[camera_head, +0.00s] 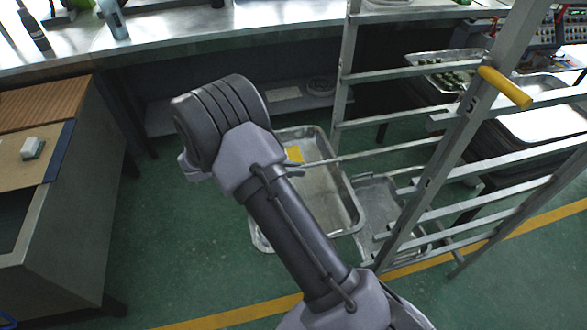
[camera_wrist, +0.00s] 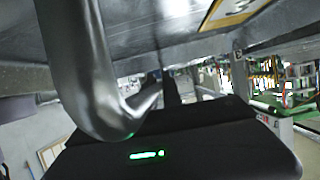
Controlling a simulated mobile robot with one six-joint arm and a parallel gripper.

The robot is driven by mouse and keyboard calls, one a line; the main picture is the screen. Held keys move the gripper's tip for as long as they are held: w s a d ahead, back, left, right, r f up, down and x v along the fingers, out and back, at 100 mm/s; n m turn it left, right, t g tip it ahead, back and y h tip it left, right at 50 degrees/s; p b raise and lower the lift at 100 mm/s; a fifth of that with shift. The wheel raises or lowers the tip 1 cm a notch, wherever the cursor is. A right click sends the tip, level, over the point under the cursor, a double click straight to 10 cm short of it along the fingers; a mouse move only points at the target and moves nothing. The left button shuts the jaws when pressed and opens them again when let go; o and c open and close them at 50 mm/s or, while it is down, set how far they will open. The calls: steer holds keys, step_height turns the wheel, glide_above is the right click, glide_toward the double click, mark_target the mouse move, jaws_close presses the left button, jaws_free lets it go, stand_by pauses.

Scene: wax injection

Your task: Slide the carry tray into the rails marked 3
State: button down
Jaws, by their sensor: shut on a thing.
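The carry tray (camera_head: 346,207) is a shallow metal tray with a yellow label, partly hidden behind my arm in the head view. It is left of the metal rack (camera_head: 343,88), its right side close to the rack's rails; I cannot tell whether it touches them. In the wrist view a grey metal surface with a yellow-edged label, seemingly the tray (camera_wrist: 190,45), fills the top, and a curved metal handle (camera_wrist: 88,75) comes down close in front. My gripper (camera_wrist: 168,88) is shut on the carry tray; its fingertips are mostly hidden. No rail mark 3 is readable.
The rack's upper level holds a tray of small green pieces (camera_head: 447,72). Another tray-like metal sheet (camera_head: 375,192) lies low in the rack. A yellow handle (camera_head: 505,87) juts from a rack post. A cabinet (camera_head: 65,200) stands left; a bench (camera_head: 215,25) runs behind. Green floor lies between.

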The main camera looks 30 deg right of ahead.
mark_target(309, 167)
steer(key=shift+f+b, duration=0.15)
steer(key=shift+b, duration=0.15)
steer(key=shift+s+d+f+b, duration=0.1)
steer(key=shift+s+d+b, duration=0.2)
steer(key=shift+d, duration=0.45)
steer(key=shift+s+d+f+b, duration=0.1)
steer(key=shift+d+b, duration=0.35)
steer(key=shift+d, duration=0.3)
steer(key=shift+s+d+b, duration=0.15)
steer(key=shift+d+b, duration=0.2)
steer(key=shift+d, duration=0.4)
steer(key=shift+s+d+b, duration=0.2)
steer(key=shift+d+b, duration=0.2)
steer(key=shift+d, duration=0.45)
steer(key=shift+s+d+b, duration=0.25)
steer(key=shift+d+b, duration=0.1)
steer(key=shift+d, duration=0.5)
steer(key=shift+s+d+b, duration=0.2)
steer(key=shift+d+b, duration=0.2)
steer(key=shift+d, duration=0.45)
steer(key=s+d, duration=0.3)
steer(key=d, duration=1)
steer(key=s+d, duration=0.3)
steer(key=d, duration=1)
steer(key=shift+s+d, duration=0.2)
steer(key=shift+d, duration=0.2)
steer(key=c, duration=1.4)
jaws_free()
steer(key=shift+c, duration=0.2)
steer(key=shift+f, duration=0.1)
